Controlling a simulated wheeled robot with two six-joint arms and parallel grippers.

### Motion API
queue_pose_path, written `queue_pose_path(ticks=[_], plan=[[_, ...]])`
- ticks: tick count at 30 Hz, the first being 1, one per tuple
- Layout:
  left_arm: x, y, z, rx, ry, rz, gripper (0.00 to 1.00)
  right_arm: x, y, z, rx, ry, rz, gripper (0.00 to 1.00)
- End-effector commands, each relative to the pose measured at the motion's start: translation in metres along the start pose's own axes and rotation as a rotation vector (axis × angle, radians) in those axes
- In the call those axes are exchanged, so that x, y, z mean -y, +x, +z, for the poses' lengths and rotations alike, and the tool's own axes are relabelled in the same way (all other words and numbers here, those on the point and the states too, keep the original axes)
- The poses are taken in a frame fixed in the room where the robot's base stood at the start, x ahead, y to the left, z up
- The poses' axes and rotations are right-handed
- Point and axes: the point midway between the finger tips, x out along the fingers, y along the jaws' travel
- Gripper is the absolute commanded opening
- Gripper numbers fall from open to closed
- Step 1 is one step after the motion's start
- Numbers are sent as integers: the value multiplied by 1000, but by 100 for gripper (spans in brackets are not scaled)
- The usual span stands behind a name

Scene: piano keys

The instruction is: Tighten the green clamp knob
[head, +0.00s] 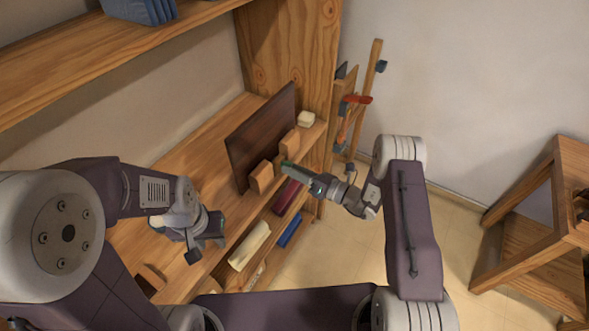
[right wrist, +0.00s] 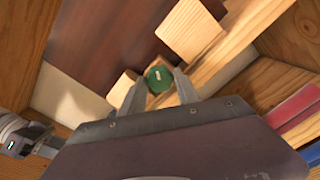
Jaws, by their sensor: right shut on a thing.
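The green clamp knob (right wrist: 158,79) is round with a pale line mark on its face. It sits beside a dark brown board (right wrist: 125,45) and between wooden blocks (right wrist: 188,30). My right gripper (right wrist: 159,84) has a finger on each side of the knob and is shut on it. In the head view my right gripper (head: 287,168) reaches in from the right to the board's lower right edge, and the knob is mostly hidden there. My left gripper (head: 206,250) hangs in front of the bench on the left, empty, with its fingers apart.
The board (head: 262,135) stands on a wooden bench (head: 222,115). A lower shelf holds a cream roll (head: 250,245), a blue item (head: 290,230) and a red item (head: 288,197). Tools hang on a wall rack (head: 352,110). A wooden stand (head: 530,235) is at the right.

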Motion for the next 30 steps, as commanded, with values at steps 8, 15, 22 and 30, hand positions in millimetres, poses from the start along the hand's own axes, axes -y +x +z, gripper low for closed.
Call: queue_pose_path(ticks=[8,15,22,30], plan=[[0,-7,-1,0,0,0,36,0,0,2,3,257,0,0],[0,-11,-1,0,0,0,36,0,0,2,3,486,0,0],[0,-15,-2,0,0,0,36,0,0,2,4,704,0,0],[0,-20,-2,0,0,0,36,0,0,2,4,960,1,0]])
